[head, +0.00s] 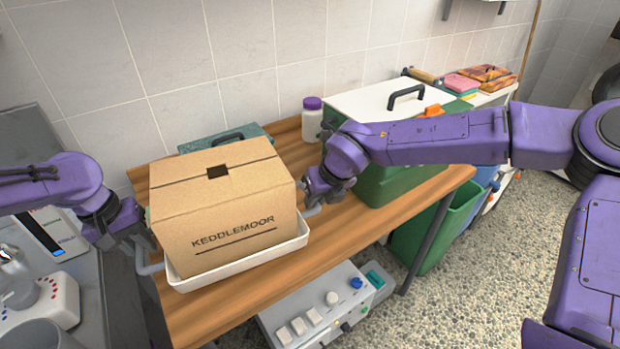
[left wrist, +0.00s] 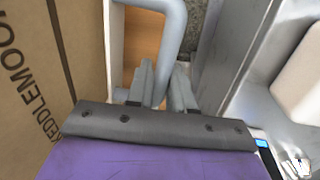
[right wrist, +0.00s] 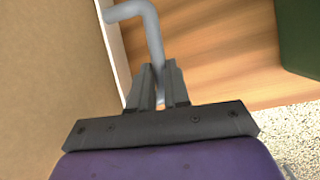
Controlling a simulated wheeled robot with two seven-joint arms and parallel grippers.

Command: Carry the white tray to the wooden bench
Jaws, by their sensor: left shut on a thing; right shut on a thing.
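The white tray (head: 240,262) is on or just above the wooden bench (head: 350,240); I cannot tell if it touches. A brown cardboard box (head: 220,205) marked KEDDLEMOOR stands in it and hides most of it. My left gripper (head: 143,262) is shut on the tray's grey left handle, which shows between the fingers in the left wrist view (left wrist: 168,50). My right gripper (head: 318,203) is shut on the right handle, seen in the right wrist view (right wrist: 152,40). The box also fills the left side of both wrist views.
A green box (head: 385,185) with a white lid stands right of the tray on the bench. A purple-capped bottle (head: 312,118) and a teal case (head: 225,140) are behind. A grey control box (head: 320,310) is below the front edge; a sink counter (head: 85,290) is left.

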